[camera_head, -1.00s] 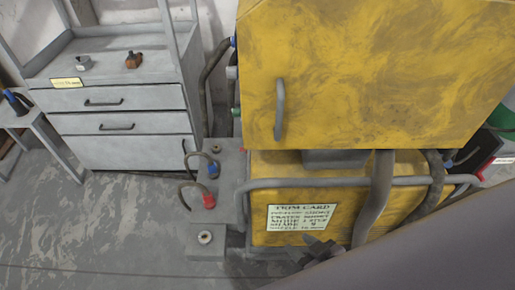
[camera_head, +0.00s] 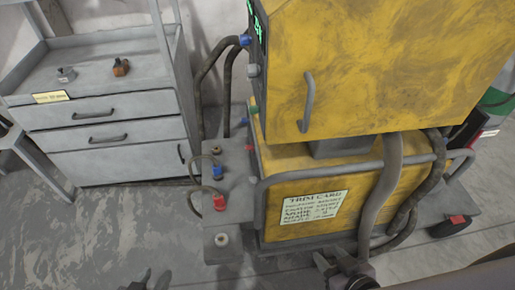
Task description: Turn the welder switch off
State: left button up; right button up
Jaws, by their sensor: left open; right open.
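The welder is a yellow, worn machine (camera_head: 400,75) with a handled upper cabinet above a lower box (camera_head: 390,195). Its narrow left panel shows at a steep angle, with a green-lit display (camera_head: 257,27), a blue connector (camera_head: 245,40) and a grey knob-like part (camera_head: 253,70). I cannot make out which part is the switch. My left gripper (camera_head: 148,282) is at the bottom edge, mostly cut off, open and apart from the welder. My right gripper (camera_head: 332,262) is open in front of the lower box, below the trim card (camera_head: 312,207); I see nothing between its fingers.
A grey drawer cabinet (camera_head: 105,135) stands at the left with small items on top. A grey ledge with red (camera_head: 219,203) and blue (camera_head: 217,172) connectors juts from the welder's left. A tube rail (camera_head: 300,180) and thick hoses (camera_head: 385,190) cross its front. Floor at lower left is clear.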

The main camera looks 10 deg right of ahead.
aim_at(247, 147)
jog(key=k+j+z, duration=0.1)
jog(key=j+z, duration=0.35)
jog(key=j, duration=0.2)
jog(key=i+j, duration=0.2)
jog(key=j, duration=0.2)
jog(key=j+z, duration=0.1)
jog(key=z, duration=0.3)
jog(key=j+z, duration=0.15)
jog(key=z, duration=1.05)
jog(key=i+j, duration=0.05)
